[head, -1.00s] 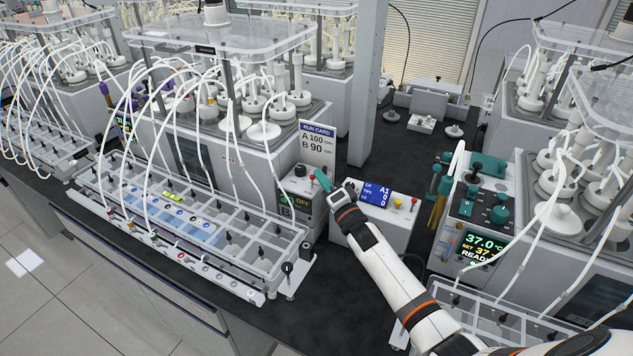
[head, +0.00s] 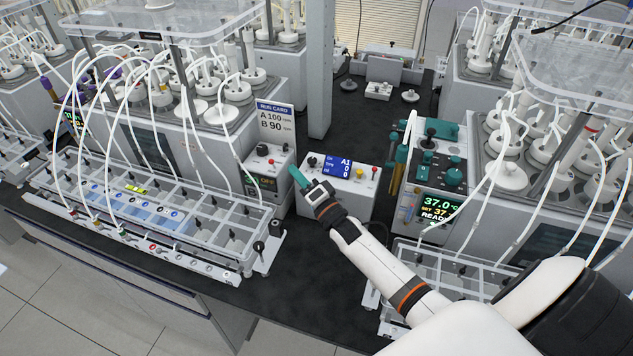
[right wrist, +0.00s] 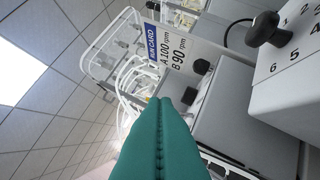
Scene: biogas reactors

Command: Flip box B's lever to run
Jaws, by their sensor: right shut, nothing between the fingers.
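A light grey control box (head: 274,160) stands below the run card, with a black knob, a small red part and a dark display that seems to read OFF. My right gripper (head: 293,172) has teal fingers, shut and empty, in front of the gap between these boxes. Its fingers fill the lower middle of the right wrist view (right wrist: 188,97). My left gripper is not in view.
The run card (head: 276,130) reads A 100 rpm, B 90 rpm. A clear tube rack (head: 225,262) lies at the left, with a small post at its near corner. A heater unit (head: 437,205) showing 37.0 °C stands at the right.

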